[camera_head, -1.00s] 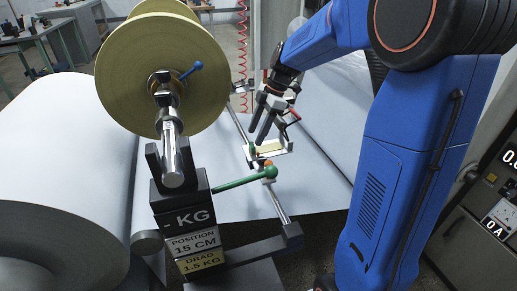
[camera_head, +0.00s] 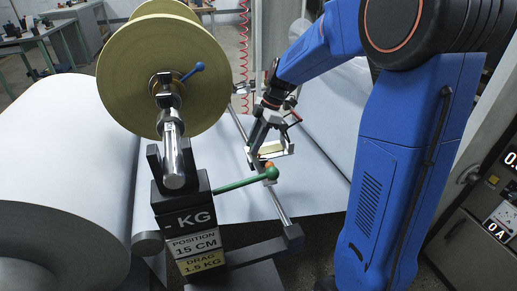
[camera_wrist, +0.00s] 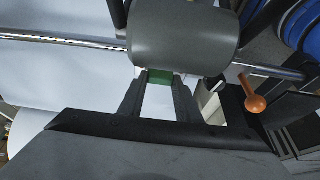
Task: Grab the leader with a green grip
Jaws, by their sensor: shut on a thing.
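My gripper (camera_head: 255,146) reaches down to the carriage on the rail, right of the large tan roll. In the wrist view, its two dark fingers (camera_wrist: 160,79) are closed on the sides of a small green grip (camera_wrist: 160,77). The green grip lies right beside a grey cylinder, which hides part of it. In the head view the fingers cover the grip, and the rest of the leader cannot be told clearly from the pale parts around it.
A tan roll (camera_head: 150,75) stands on a black post left of my gripper. A green lever (camera_head: 240,183) and an orange knob (camera_wrist: 255,103) are close by. A metal rail (camera_head: 278,207) runs past the carriage. A large white roll (camera_head: 60,165) fills the left.

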